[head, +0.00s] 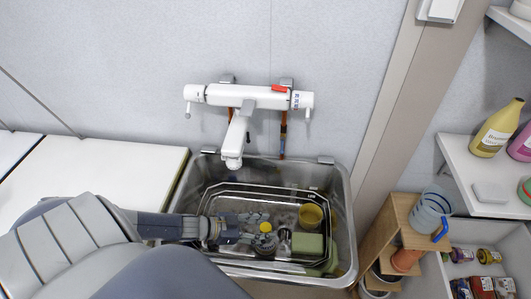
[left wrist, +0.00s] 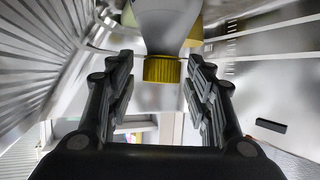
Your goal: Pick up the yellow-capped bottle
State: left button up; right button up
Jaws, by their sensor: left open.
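The yellow-capped bottle (head: 265,228) stands in the metal sink among other items, its cap facing up. In the left wrist view its ribbed yellow cap (left wrist: 163,70) and pale grey body (left wrist: 168,25) are ahead of the fingers, with the cap in line with the gap between the fingertips. My left gripper (head: 255,229) reaches into the sink from the left, close beside the bottle. In the left wrist view the left gripper (left wrist: 157,78) is open, with a finger on each side and nothing held. My right gripper is not in view.
The sink (head: 347,235) holds a wire rack (head: 222,188), a yellow cup (head: 311,215) and a green block (head: 307,244) right of the bottle. A white faucet (head: 245,97) overhangs the sink's back. A wooden shelf (head: 400,215) stands close on the right.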

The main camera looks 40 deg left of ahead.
pick_arm(q)
jog(key=shift+w+d+f, duration=0.15)
jog(key=shift+w+f, duration=0.1)
jog(key=shift+w, duration=0.1)
jog(key=b+x, duration=0.3)
jog(key=x, duration=0.1)
jog(key=shift+f, duration=0.1)
jog(key=shift+w+d, duration=0.25)
jog(key=shift+w, duration=0.05)
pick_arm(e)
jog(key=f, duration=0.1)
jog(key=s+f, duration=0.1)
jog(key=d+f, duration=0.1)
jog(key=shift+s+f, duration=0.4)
pick_arm(q)
grip_shut()
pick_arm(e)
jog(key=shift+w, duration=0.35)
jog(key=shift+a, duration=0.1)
